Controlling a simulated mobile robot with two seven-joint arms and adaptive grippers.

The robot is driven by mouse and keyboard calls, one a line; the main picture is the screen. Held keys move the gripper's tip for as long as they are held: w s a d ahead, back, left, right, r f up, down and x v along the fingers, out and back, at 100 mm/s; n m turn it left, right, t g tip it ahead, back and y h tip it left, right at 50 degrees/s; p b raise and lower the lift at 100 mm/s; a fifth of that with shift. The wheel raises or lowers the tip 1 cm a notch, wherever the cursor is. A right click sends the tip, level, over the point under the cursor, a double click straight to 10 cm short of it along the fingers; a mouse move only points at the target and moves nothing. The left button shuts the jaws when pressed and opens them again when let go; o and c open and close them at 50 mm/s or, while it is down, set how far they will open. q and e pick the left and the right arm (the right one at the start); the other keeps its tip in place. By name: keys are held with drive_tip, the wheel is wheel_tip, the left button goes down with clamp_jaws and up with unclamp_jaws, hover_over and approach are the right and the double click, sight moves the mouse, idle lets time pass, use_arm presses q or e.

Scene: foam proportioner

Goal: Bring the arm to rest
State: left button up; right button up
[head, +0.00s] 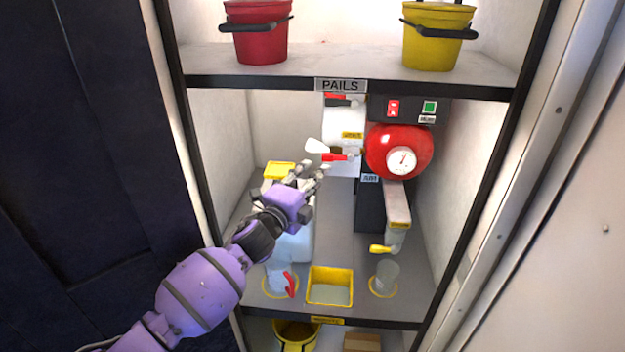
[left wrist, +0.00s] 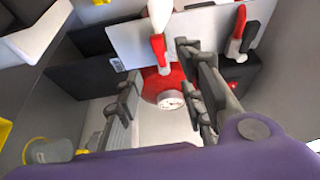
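My purple left arm (head: 200,285) reaches in from the lower left into the middle bay of the cabinet. Its left gripper (head: 313,176) is open, with the fingers apart and nothing between them. In the left wrist view the two dark fingers of the left gripper (left wrist: 162,108) stand well apart. Between and beyond them is a red round vessel (head: 398,150) with a white gauge (head: 402,160). A white-tipped lever (head: 317,146) is just above the fingertips in the head view, and a red-handled valve (head: 335,157) is beside it. Whether the fingers touch anything is unclear. My right gripper is out of view.
A white container (head: 296,243) is partly hidden behind my gripper. A yellow tray (head: 330,291) and a clear cup (head: 385,278) stand on the bay floor. A red pail (head: 257,35) and a yellow pail (head: 433,40) sit on the shelf above. Dark posts frame the bay.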

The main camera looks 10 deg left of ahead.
use_arm(q)
drive_tip(key=s+a+f+n+g+y+p, duration=0.1)
drive_tip(key=s+a+f+n+g+y, duration=0.25)
drive_tip(key=s+f+n, duration=1.35)
drive_tip(key=s+a+f+n+g+y, duration=0.1)
drive_tip(key=s+f, duration=0.4)
drive_tip(key=s, duration=0.7)
drive_tip(key=s+a+f+n+g+y+p, duration=0.1)
drive_tip(key=s+a+f, duration=0.3)
drive_tip(key=s, duration=0.7)
drive_tip(key=s+a+f+n+g+y, duration=0.1)
drive_tip(key=s+f, duration=0.5)
drive_tip(key=s, duration=0.6)
drive_tip(key=shift+s+a+f+n+g, duration=0.35)
drive_tip(key=shift+a+n+g, duration=0.55)
drive_tip(key=shift+a, duration=0.25)
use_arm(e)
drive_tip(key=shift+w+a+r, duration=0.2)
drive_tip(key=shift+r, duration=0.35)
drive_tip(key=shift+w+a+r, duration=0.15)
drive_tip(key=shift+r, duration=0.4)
use_arm(q)
drive_tip(key=shift+r, duration=0.1)
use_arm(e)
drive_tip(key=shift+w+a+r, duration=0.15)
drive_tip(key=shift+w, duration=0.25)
